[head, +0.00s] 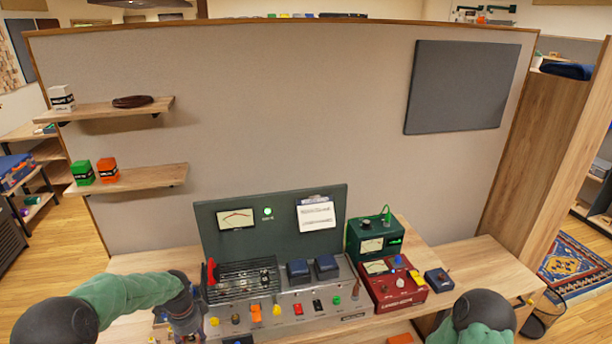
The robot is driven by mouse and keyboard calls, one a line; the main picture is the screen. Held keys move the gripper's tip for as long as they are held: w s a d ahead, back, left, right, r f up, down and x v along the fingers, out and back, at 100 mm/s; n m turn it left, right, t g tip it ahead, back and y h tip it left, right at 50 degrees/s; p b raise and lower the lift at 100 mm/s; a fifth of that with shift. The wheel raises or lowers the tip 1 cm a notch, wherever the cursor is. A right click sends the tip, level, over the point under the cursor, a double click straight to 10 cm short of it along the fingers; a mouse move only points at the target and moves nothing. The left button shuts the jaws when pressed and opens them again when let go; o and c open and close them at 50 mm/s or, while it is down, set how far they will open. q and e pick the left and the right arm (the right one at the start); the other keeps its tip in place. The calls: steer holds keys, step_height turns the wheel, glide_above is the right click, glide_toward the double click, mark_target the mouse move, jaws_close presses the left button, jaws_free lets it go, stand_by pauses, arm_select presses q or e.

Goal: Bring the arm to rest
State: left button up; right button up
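My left arm (135,298) comes in from the lower left in a green sleeve and bends down at a dark wrist. My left gripper (186,332) points down at the left front of the bench, just left of the control panel (345,306). Its fingertips are hidden or cut off by the bottom edge, so I cannot see whether it is open or holds anything. My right arm (484,312) shows only as a dark joint and green sleeve at the bottom right. My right gripper is out of view.
The bench holds an amplifier with a green-lit back panel (238,240), a red meter box (398,290), a green meter box (372,240) and a small blue box (438,280). The wooden bench top (478,262) is bare at right. Shelves (140,177) hang on the partition at left.

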arm_select(q)
steer(key=s+d+f+n+h+b, duration=0.2)
steer(key=s+d+f+n, duration=0.2)
steer(key=d+f, duration=0.4)
steer(key=s+d+f+n+h+b, duration=0.1)
steer(key=s+d+f+n+b, duration=0.15)
steer(key=s+d+f, duration=0.4)
steer(key=s+d+f+n+b, duration=0.3)
steer(key=s+d+f+n, duration=0.5)
steer(key=s+f+n, duration=0.3)
steer(key=s, duration=0.2)
steer(key=shift+s+f+h+b, duration=0.2)
steer(key=shift+s+h+b, duration=0.1)
steer(key=shift+h+b, duration=0.1)
arm_select(e)
step_height(320, 180, down, 8)
steer(key=shift+w+f, duration=0.2)
steer(key=shift+w, duration=0.1)
